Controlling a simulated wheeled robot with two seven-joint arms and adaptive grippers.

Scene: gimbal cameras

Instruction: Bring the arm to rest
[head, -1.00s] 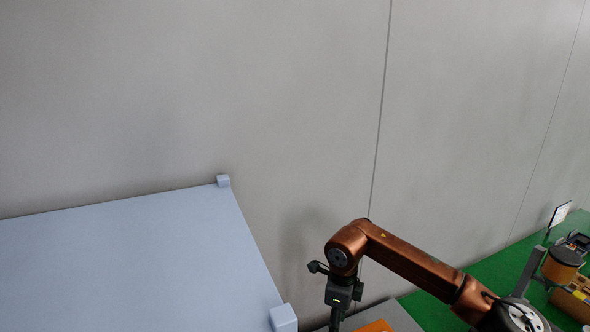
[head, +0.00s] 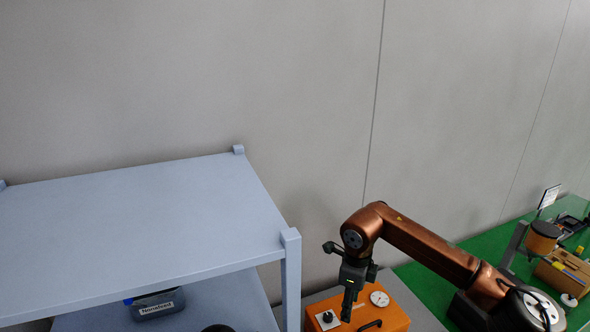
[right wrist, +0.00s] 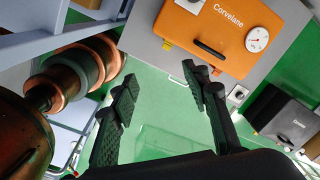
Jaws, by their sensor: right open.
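My right arm (head: 430,247) comes in from the right in the head view, copper-coloured and bent at the elbow. Its dark gripper (head: 347,306) points down near the orange case, to the right of the blue shelf. In the right wrist view the gripper (right wrist: 160,88) has its two ribbed black fingers wide apart, with only green floor seen between them. It holds nothing. My left gripper is not in view.
A blue shelf unit (head: 150,215) stands at left, a labelled bin (head: 157,304) on its lower level. An orange case (head: 393,313) with a gauge sits on a grey surface; it also shows in the wrist view (right wrist: 222,25). A dark case (right wrist: 285,118) lies right.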

